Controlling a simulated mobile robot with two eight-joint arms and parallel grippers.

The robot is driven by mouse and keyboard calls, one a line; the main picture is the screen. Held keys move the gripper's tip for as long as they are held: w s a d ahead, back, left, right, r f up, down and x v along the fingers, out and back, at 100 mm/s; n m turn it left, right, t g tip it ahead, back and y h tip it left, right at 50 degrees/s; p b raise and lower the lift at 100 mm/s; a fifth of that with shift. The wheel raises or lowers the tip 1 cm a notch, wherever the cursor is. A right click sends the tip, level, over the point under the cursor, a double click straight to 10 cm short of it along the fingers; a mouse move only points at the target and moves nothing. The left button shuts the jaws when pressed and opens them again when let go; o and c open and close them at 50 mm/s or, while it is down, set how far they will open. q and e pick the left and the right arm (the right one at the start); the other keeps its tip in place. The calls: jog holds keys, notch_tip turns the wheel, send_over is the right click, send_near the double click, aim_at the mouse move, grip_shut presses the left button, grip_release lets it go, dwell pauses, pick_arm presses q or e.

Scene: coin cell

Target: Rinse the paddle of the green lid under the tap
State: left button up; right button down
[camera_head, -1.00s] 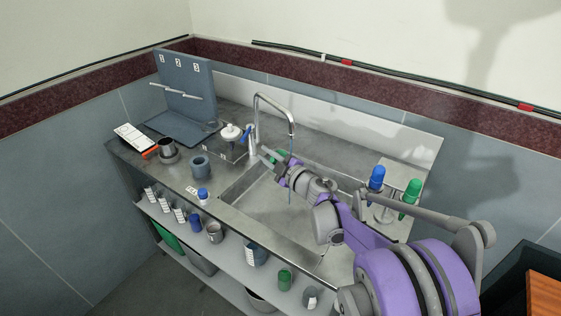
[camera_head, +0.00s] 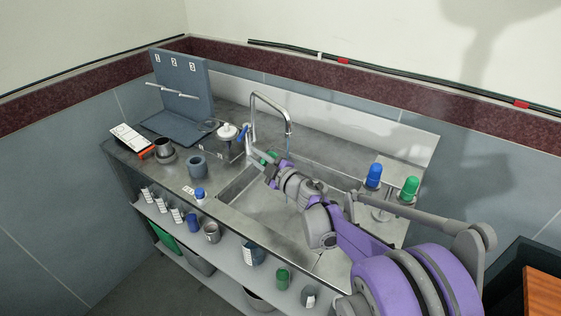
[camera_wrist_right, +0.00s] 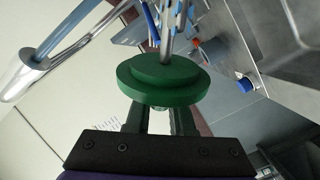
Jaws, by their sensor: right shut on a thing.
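The green lid (camera_wrist_right: 165,78) is held between the fingers of my right gripper (camera_wrist_right: 160,118), seen in the right wrist view. A grey metal paddle shaft (camera_wrist_right: 167,40) extends from the lid, away from the gripper; its far end is unclear. In the head view my right gripper (camera_head: 268,163) is over the sink's left part, left of the water stream (camera_head: 289,147). The tap (camera_head: 270,99) is at the sink's back, and its water runs down in a thin blue stream. In the wrist view the spout (camera_wrist_right: 22,78) and stream are apart from the lid. My left gripper is not in view.
The sink (camera_head: 240,190) lies under my right arm. A stand with a blue cap (camera_head: 373,175) and green cap (camera_head: 410,188) is right of it. Shelves below hold cups and bottles.

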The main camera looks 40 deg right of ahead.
jog(key=a, duration=0.4)
jog(key=shift+s+a, duration=0.1)
jog(key=shift+a, duration=0.2)
dwell(1.0)
jog(key=a+r+p, duration=0.2)
jog(key=a+r, duration=0.1)
jog(key=a, duration=0.3)
jog(key=shift+s, duration=0.15)
jog(key=shift+d, duration=0.1)
